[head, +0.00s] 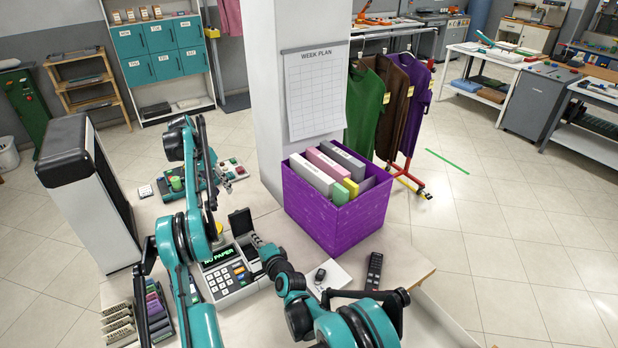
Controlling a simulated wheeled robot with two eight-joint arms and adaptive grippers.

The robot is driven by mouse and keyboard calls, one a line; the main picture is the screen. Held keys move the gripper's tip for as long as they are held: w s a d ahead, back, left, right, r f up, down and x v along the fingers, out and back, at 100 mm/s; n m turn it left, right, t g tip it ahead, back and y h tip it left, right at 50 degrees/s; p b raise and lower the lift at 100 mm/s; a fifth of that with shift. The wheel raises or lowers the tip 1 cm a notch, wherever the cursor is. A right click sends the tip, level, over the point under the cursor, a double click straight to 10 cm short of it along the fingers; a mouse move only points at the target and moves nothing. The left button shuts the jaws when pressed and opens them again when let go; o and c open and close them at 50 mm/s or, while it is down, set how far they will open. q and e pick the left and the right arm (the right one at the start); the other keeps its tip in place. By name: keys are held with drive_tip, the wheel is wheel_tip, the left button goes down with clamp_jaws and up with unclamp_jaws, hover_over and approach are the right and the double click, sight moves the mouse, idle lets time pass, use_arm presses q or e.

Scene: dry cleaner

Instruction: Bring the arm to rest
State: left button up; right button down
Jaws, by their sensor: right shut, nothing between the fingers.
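My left arm rises from the bottom left past the printer-like register (232,275). My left gripper (224,180) is over the far left part of the counter, beside a teal device with a green roll (176,184). It is small and partly hidden, so I cannot tell if its fingers are apart. My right arm reaches in from the bottom right. My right gripper (257,241) is shut and empty, close to the register's right side and its raised dark lid (241,222). The register's display reads "NO PAPER". I cannot tell whether the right gripper touches it.
A purple box (345,222) with binders stands right of the register, before a white pillar (265,90). A black remote (374,271) and a small white pad (327,279) lie nearby. A white-and-black monitor (85,190) stands left. Purple and grey items (155,308) lie at the front left.

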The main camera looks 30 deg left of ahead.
drive_tip(key=shift+w, duration=0.1)
